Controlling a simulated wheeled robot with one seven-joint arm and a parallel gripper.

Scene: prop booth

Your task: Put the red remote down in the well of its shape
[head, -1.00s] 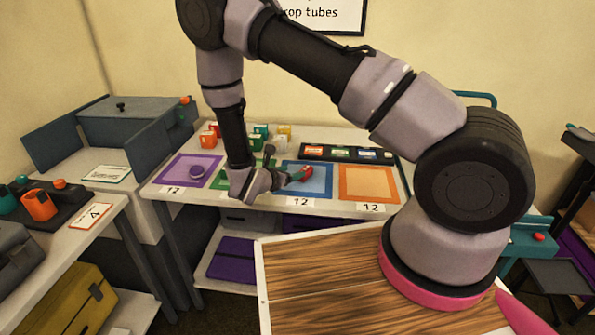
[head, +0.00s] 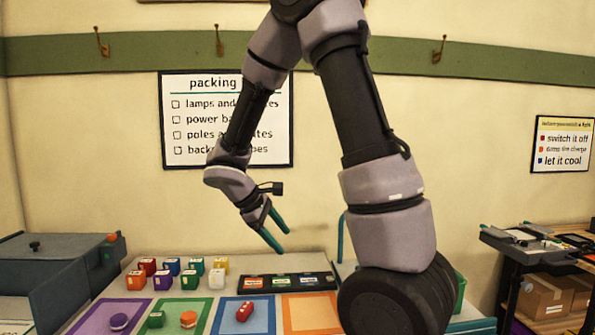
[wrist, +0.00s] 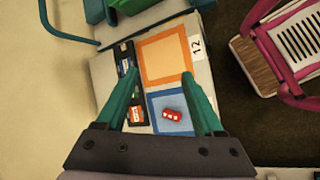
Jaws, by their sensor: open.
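My gripper (head: 284,242) is open and empty, raised above the table. In the wrist view its two teal fingers (wrist: 158,80) stand wide apart. I cannot make out a well of the remote's shape. A black tray (head: 317,282) with several coloured, labelled slots lies behind the squares.
An orange square (head: 310,315) is bare on the right. A purple disc (head: 119,322) lies on the purple square, and green and orange pieces lie on the green one. Several coloured blocks (head: 162,280) stand at the back left. A grey box (head: 60,260) stands at far left.

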